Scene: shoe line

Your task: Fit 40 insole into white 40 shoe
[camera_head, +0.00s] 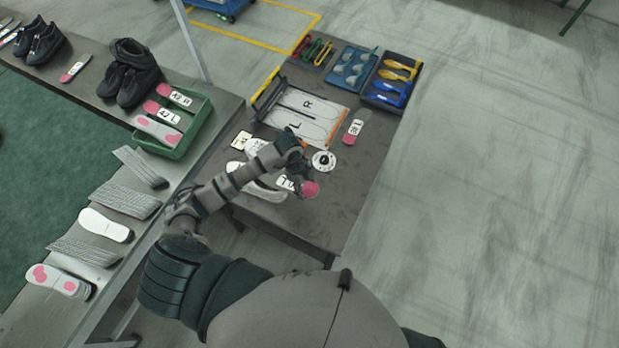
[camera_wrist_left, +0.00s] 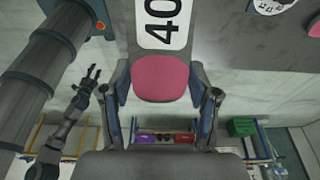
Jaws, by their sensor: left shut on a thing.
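My left gripper (camera_wrist_left: 161,82) is shut on the pink heel end of the 40 insole (camera_wrist_left: 160,28). The insole's white label reads 40 in the left wrist view. In the head view the gripper (camera_head: 301,180) is over the near part of the work table, and the held insole (camera_head: 311,189) shows its pink end beside it. White shoes (camera_head: 262,190) lie on the table, partly hidden under my left arm. Their size marks cannot be read. A small arm with a claw-like hand (camera_wrist_left: 88,78) shows in the left wrist view; I cannot tell its jaw state.
A white board marked L and R (camera_head: 305,113) lies behind the gripper. A labelled insole (camera_head: 355,127) and a round white disc (camera_head: 324,160) are to its right. Tool trays (camera_head: 391,80) stand at the table's back. The left bench holds a green crate (camera_head: 201,128), dark shoes and insoles.

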